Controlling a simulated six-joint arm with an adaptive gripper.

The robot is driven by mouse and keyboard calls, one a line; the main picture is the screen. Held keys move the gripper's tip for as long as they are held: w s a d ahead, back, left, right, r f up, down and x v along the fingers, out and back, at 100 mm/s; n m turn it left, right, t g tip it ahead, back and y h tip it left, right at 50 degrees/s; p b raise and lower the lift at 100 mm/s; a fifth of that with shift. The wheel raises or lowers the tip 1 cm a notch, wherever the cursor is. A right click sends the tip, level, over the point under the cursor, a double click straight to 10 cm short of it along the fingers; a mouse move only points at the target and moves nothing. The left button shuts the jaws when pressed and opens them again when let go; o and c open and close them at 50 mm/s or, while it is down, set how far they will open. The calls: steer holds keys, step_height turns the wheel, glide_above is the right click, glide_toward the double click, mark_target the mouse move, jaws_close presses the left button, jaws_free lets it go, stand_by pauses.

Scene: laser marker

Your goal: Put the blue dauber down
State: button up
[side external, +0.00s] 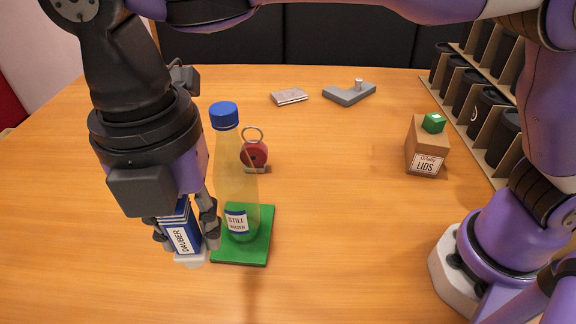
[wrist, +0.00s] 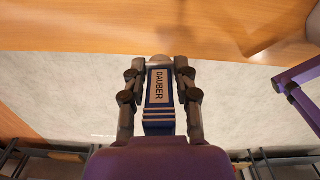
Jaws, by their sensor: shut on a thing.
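The blue dauber (side external: 183,236) has a white label reading DAUBER and a pale tip at its lower end. My gripper (side external: 188,228) is shut on it, with a finger on each side. The dauber hangs slightly tilted, tip down, in front of and left of the green mat. I cannot tell for sure whether its tip touches the table. In the wrist view the dauber (wrist: 159,88) sits between both fingers (wrist: 160,85), label facing the camera and tip toward the wooden table edge.
A still-water bottle (side external: 237,190) with a blue cap stands on the green mat (side external: 258,255), close beside my gripper. A red round object (side external: 254,154) is behind it. A lids box (side external: 427,146) and a cup rack (side external: 480,105) are at right.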

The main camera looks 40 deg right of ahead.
steer(key=s+d+n, duration=0.3)
steer(key=s+d, duration=0.5)
steer(key=d, duration=0.2)
steer(key=f, duration=1.4)
steer(key=shift+d+f, duration=0.2)
steer(key=shift+f, duration=0.6)
steer(key=shift+f, duration=0.1)
steer(key=o, duration=0.9)
